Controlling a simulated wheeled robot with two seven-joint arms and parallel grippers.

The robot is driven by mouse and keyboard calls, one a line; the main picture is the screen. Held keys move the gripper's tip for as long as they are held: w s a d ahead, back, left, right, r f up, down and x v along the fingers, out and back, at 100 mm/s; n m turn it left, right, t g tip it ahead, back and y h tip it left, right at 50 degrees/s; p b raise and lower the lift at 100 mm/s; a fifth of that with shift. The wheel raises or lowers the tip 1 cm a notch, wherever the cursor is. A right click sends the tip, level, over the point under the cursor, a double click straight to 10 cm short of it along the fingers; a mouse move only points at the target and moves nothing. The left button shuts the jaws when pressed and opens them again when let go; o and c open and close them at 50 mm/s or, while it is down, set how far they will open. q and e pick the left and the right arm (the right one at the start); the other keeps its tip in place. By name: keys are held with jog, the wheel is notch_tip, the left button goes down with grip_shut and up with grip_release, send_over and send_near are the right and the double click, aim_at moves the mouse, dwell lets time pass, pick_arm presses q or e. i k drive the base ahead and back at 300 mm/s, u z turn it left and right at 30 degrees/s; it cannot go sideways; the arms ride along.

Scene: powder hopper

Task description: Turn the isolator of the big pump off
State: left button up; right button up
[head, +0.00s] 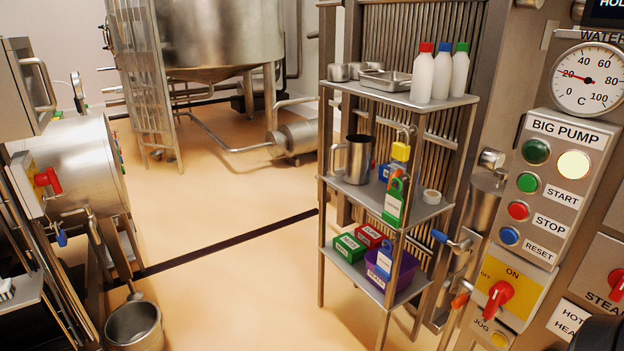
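The big pump's panel (595,152) is at the right in the head view, labelled BIG PUMP. Its isolator (498,297) is a red rotary handle on a yellow plate below the buttons. ON is printed above the handle and OFF to its upper left. The handle lies along the panel's long direction, towards ON. The panel has a green START button (528,183), a red STOP button (518,210) and a blue RESET button (509,236). A pale lamp (573,164) looks lit beside a dark green lamp (536,151).
Another red handle (616,284) labelled STEAM is right of the isolator. A water dial (588,78) is above the panel. Blue-handled (440,237) and orange-handled (460,300) valves stand left of it. A steel shelf (400,98) with bottles stands mid-right. The middle floor is clear.

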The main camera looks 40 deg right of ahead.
aim_at(502, 291)
jog(key=i, duration=1.25)
jog(key=z, duration=2.6)
jog(key=i, duration=0.3)
